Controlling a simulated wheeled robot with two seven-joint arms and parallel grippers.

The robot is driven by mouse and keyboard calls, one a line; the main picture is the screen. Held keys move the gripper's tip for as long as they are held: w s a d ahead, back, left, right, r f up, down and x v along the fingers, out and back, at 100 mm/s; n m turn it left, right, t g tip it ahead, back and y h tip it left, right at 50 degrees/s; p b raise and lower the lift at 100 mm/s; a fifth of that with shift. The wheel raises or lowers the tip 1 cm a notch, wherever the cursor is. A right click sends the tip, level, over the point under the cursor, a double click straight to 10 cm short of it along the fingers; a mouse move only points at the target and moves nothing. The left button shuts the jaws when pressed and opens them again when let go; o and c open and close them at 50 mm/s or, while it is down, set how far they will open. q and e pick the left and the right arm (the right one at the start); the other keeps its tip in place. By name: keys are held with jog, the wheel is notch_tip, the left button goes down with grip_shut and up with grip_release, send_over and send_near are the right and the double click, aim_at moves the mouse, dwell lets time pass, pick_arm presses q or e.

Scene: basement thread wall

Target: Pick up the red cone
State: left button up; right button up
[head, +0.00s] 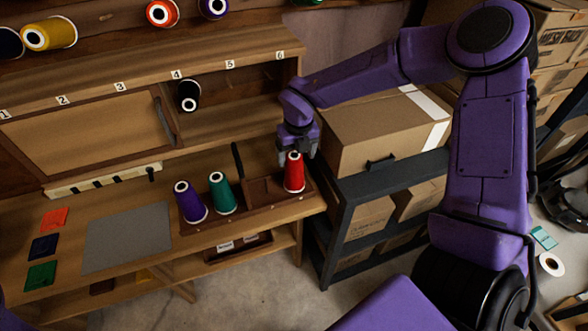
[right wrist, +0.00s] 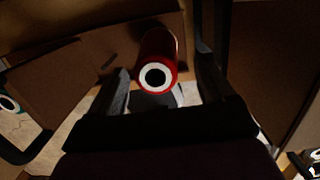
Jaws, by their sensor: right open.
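The red cone (head: 294,178) stands upright at the right end of a wooden tray on the bench. My right gripper (head: 297,148) is above and just behind the cone's top, pointing down. In the right wrist view the red cone (right wrist: 157,50) shows its white-ringed top end between the two open fingers (right wrist: 165,85), with gaps on both sides. I cannot tell how far down the fingers reach beside it. My left gripper is not in view.
A purple cone (head: 189,205) and a green cone (head: 222,196) stand in the tray (head: 258,210) left of the red one. A cardboard box (head: 370,130) on a dark shelf is close on the right. A black cone (head: 188,98) sits in the rack behind. A grey mat (head: 127,238) lies clear.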

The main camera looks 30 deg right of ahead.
jog(key=f, duration=0.3)
jog(key=shift+w+a, duration=0.15)
jog(key=shift+w, duration=0.2)
jog(key=shift+s, duration=0.1)
jog(key=c, duration=1.3)
notch_tip(320, 180, up, 10)
jog(key=shift+r+b, duration=0.1)
jog(key=shift+b, duration=0.6)
